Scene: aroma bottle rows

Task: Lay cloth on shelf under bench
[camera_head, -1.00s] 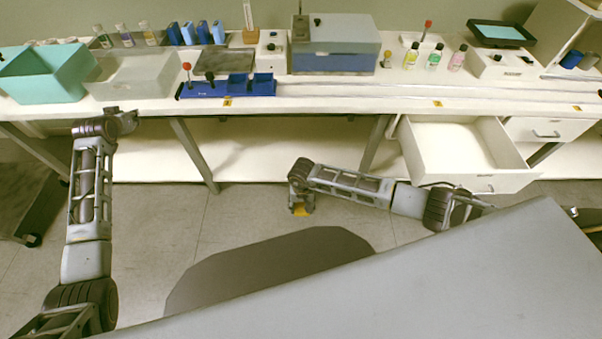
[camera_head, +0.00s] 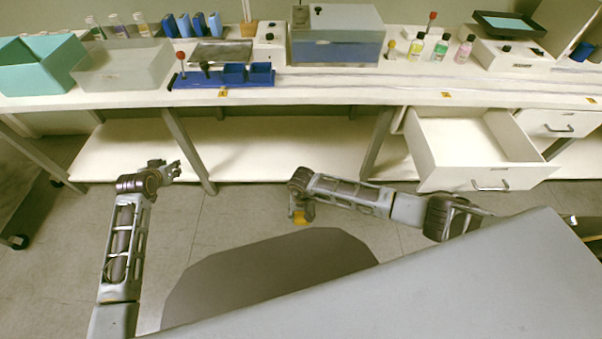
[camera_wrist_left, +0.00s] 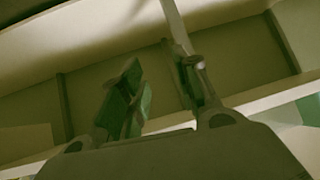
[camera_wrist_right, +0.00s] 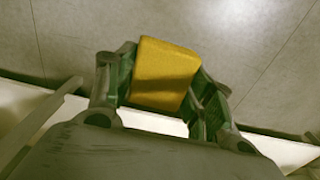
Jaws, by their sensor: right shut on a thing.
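A folded yellow cloth (camera_wrist_right: 165,75) is gripped between the fingers of my right gripper (camera_wrist_right: 163,88) in the right wrist view. In the head view my right gripper (camera_head: 301,213) points down in front of the bench, with a bit of yellow at its tip. The white shelf (camera_head: 265,150) under the bench lies behind and to the left of it; the cloth is apart from it. My left gripper (camera_head: 173,168) is near the shelf's front edge at the left. Its fingers are apart and empty in the left wrist view (camera_wrist_left: 165,90).
An open white drawer (camera_head: 470,178) juts out at the right, behind my right arm. Grey bench legs (camera_head: 190,150) frame the shelf bay. The visible shelf surface there is bare. Bottles, a blue rack (camera_head: 222,78) and teal bins (camera_head: 40,65) stand on the bench top (camera_head: 330,86).

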